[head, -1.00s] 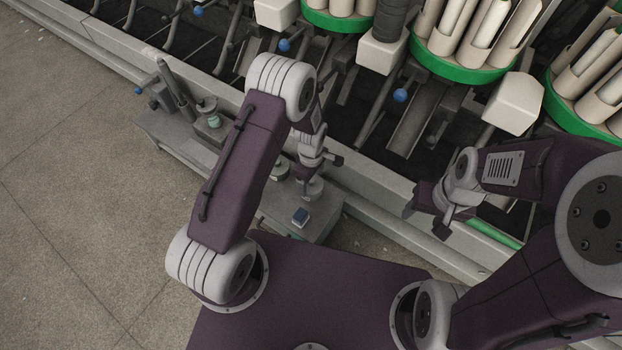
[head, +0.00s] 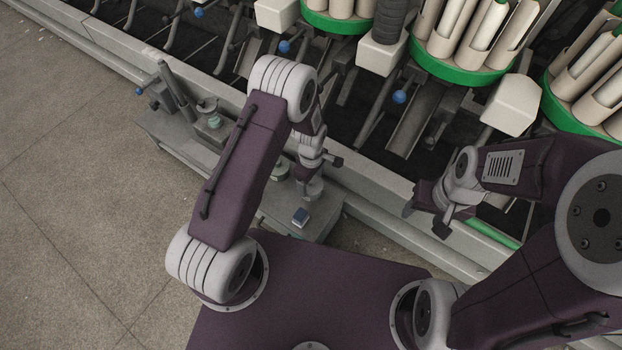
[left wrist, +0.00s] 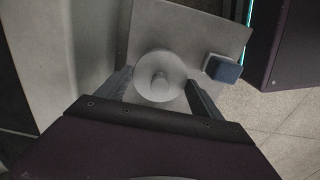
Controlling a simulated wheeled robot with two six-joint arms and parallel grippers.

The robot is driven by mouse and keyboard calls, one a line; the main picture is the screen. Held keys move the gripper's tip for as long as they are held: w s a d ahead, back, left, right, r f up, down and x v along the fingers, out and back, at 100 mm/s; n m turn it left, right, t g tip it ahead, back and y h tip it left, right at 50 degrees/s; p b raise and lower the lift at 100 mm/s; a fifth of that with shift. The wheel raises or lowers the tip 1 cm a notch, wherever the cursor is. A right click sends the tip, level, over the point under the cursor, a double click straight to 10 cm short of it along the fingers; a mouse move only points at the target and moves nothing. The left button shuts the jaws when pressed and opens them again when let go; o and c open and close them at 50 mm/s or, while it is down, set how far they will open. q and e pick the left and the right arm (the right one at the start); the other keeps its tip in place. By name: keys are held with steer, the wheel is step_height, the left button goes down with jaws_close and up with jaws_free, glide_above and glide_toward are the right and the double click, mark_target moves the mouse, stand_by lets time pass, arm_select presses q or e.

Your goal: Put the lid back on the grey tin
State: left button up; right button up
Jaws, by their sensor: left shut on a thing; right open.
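My left gripper (head: 307,180) reaches down over the right part of a grey bench at the machine's foot. In the left wrist view its two fingers (left wrist: 160,88) are shut on a round, pale grey lid (left wrist: 147,92) with a small knob in its middle. The round grey piece under the gripper also shows in the head view (head: 313,190). My right gripper (head: 425,214) is open and empty, off to the right in front of the machine.
A small blue-topped block (head: 300,217) stands on the bench (head: 325,222) close to the left gripper. A small teal-green item (head: 214,122) and upright grey posts stand at its left. The winder's rail (head: 385,222) runs behind. Bare floor (head: 80,220) lies at left.

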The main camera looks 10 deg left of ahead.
stand_by(0.7)
arm_select(q)
steer(key=o, duration=1.4)
step_height(320, 180, up, 7)
steer(key=p, duration=0.7)
jaws_close()
stand_by(0.7)
